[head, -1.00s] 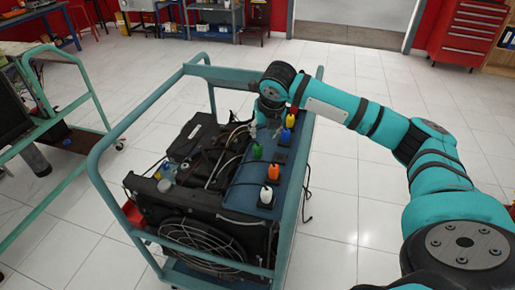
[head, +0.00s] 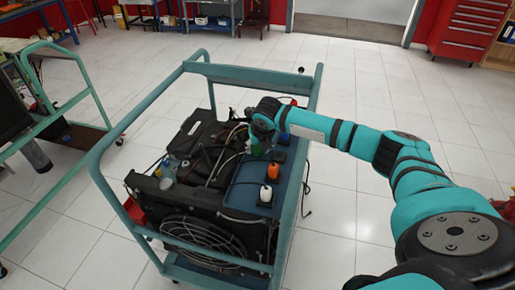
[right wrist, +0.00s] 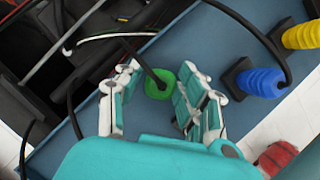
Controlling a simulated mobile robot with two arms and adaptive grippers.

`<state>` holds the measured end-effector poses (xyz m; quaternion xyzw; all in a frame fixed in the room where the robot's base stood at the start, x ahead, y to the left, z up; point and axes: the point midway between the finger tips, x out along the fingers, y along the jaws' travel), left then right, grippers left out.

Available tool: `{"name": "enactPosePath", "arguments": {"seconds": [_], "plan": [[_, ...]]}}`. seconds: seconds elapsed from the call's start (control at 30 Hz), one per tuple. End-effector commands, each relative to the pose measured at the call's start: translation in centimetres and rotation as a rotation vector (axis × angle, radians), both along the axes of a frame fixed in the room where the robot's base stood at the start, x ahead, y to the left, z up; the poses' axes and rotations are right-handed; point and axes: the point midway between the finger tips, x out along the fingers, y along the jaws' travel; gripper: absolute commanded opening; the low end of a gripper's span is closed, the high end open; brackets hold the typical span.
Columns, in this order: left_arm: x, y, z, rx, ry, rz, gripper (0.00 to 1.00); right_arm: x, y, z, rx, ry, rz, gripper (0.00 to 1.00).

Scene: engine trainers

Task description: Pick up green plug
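The green plug (head: 255,149) stands on the blue top panel of the engine trainer and is partly hidden by my right arm in the head view. In the right wrist view the green plug (right wrist: 158,86), with a black cable running from its top, lies between the two fingers of my right gripper (right wrist: 161,78). The fingers are apart, with a visible gap on each side of the plug. In the head view my right gripper (head: 258,138) is at the plug, its fingers hard to make out. My left gripper is not in view.
Blue (right wrist: 262,82) and yellow (right wrist: 303,35) plugs stand right of the gripper in the wrist view. Orange (head: 271,170) and white (head: 265,194) plugs stand nearer in the head view. A teal frame (head: 133,128) surrounds the engine. Black cables cross the panel.

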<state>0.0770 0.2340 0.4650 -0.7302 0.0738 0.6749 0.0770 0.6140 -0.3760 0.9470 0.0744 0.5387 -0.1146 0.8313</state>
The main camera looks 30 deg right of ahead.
Motion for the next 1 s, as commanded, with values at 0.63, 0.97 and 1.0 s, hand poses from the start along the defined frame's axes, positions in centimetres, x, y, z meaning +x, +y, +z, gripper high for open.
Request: {"name": "enactPosePath", "arguments": {"seconds": [0.63,0.97,1.0], "plan": [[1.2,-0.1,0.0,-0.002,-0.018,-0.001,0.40,0.0,-0.1,0.4,0.000,-0.001,-0.001,0.00],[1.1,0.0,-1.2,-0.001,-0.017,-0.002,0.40,0.1,-0.1,6.1,0.000,-0.006,-0.001,0.00],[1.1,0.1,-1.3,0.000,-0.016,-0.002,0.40,0.1,0.0,6.8,0.000,-0.005,-0.001,0.00]]}}
